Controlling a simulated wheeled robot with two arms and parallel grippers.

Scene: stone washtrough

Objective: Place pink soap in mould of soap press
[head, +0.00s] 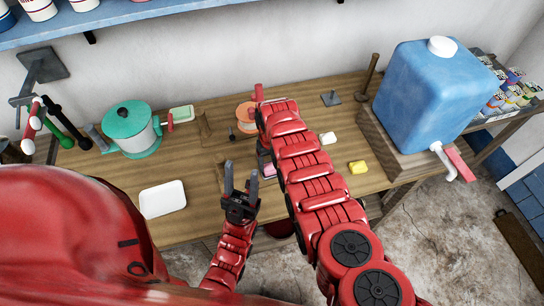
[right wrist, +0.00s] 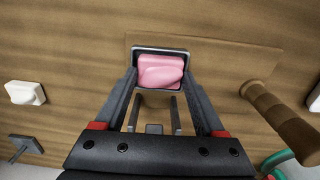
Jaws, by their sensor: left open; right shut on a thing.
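The pink soap (right wrist: 160,72) sits inside the grey rectangular mould (right wrist: 160,49) in the right wrist view. My right gripper (right wrist: 160,80) reaches down over the mould, its fingers on both sides of the soap. It appears shut on the soap, though the fingertips are partly hidden by the rim. A flat wooden board (right wrist: 220,58) and a turned wooden handle (right wrist: 283,120) are beside the mould. In the head view the pink soap (head: 269,171) shows only in part beside my right arm. My left gripper (head: 241,178) is open and empty, above the table's front edge.
A white tray (head: 162,199) lies front left, a green-and-white pot (head: 131,133) behind it. White soap (head: 328,138) and yellow soap (head: 357,167) lie right of my right arm. A large blue canister (head: 430,90) stands at the right. Bare wood lies between the pot and tray.

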